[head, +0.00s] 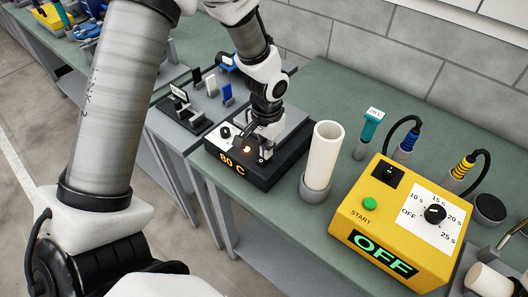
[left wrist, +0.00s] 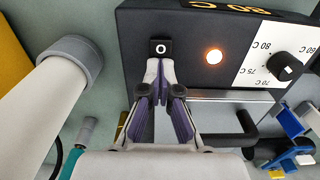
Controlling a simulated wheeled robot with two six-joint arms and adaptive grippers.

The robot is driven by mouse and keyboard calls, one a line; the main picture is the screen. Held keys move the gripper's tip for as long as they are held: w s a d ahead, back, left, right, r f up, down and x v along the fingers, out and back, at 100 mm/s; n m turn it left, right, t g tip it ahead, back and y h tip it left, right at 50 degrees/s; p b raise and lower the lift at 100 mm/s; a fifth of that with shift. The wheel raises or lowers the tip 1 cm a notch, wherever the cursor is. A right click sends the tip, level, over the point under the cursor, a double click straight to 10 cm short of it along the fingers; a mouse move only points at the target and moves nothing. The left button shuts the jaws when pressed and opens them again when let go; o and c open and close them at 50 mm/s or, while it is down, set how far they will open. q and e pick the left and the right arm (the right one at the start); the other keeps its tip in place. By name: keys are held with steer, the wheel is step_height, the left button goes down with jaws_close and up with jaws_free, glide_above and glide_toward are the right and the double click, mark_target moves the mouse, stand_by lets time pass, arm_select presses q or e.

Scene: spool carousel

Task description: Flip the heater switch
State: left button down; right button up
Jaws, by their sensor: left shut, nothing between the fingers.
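The heater is a black box (head: 232,172) with an orange "80 C" display, on the green bench. Its dial (left wrist: 285,66) sits on a white scale plate, and its round lamp (left wrist: 214,57) glows. The small black heater switch (left wrist: 160,47) shows a white "O" in the left wrist view. My left gripper (left wrist: 159,66) is shut and empty, its fingertips right at the switch's edge; I cannot tell whether they touch it. In the head view my left gripper (head: 267,143) is over the heater top and the switch is hidden. My right gripper is not in view.
A white tube in a grey holder (head: 322,160) stands close right of the heater. A yellow timer box (head: 398,222) reading "OFF" is farther right, with corded plugs behind it. A rack with black and blue parts (head: 205,98) stands left. A block wall is behind.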

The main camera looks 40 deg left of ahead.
arm_select(q)
step_height(320, 180, up, 7)
steer(key=p, duration=0.6)
steer(key=shift+p, duration=0.35)
steer(key=shift+f, duration=0.1)
